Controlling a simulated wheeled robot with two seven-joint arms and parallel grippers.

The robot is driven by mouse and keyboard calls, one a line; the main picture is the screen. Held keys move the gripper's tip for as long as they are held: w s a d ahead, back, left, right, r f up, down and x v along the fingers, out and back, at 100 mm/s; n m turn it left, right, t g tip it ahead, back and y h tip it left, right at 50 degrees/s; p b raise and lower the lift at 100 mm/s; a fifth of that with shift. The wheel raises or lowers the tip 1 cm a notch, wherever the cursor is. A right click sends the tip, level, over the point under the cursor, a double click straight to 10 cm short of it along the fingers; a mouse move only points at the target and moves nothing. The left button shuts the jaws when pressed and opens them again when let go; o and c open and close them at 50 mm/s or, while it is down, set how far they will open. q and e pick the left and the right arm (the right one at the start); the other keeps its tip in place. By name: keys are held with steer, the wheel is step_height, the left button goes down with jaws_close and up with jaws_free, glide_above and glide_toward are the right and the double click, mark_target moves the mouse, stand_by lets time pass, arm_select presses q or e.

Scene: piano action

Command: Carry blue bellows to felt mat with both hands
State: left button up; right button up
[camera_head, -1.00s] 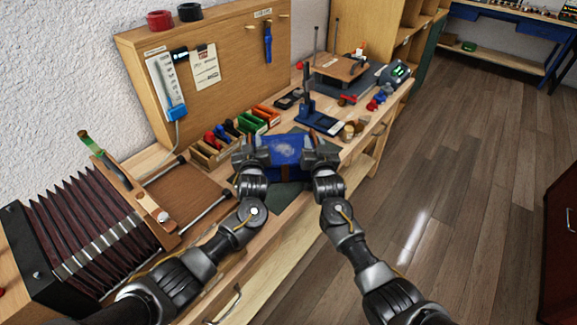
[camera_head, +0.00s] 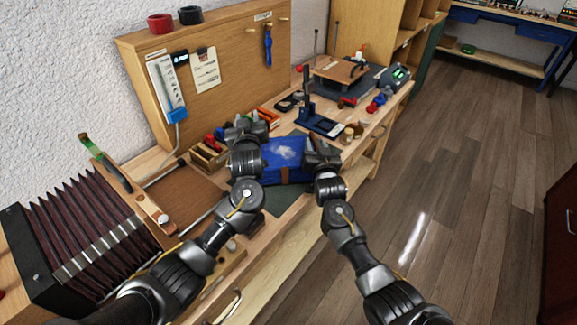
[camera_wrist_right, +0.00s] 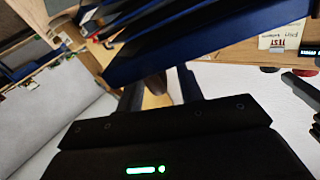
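The blue bellows (camera_head: 288,150), with a pale patch on top and a brown strap on its front, is between my two grippers at the bench's front. The dark green felt mat (camera_head: 283,201) shows below it; I cannot tell whether they touch. My left gripper (camera_head: 246,128) is at the bellows' left end, turned away, fingers apparently spread. My right gripper (camera_head: 316,145) is at the right end.
A large dark red bellows unit (camera_head: 85,235) stands at the left. A blue stand (camera_head: 318,120) and small jars (camera_head: 350,132) are close behind the right gripper. Open floor (camera_head: 450,200) lies to the right.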

steer(key=s+d, duration=0.1)
steer(key=s, duration=1.1)
steer(key=shift+d, duration=0.25)
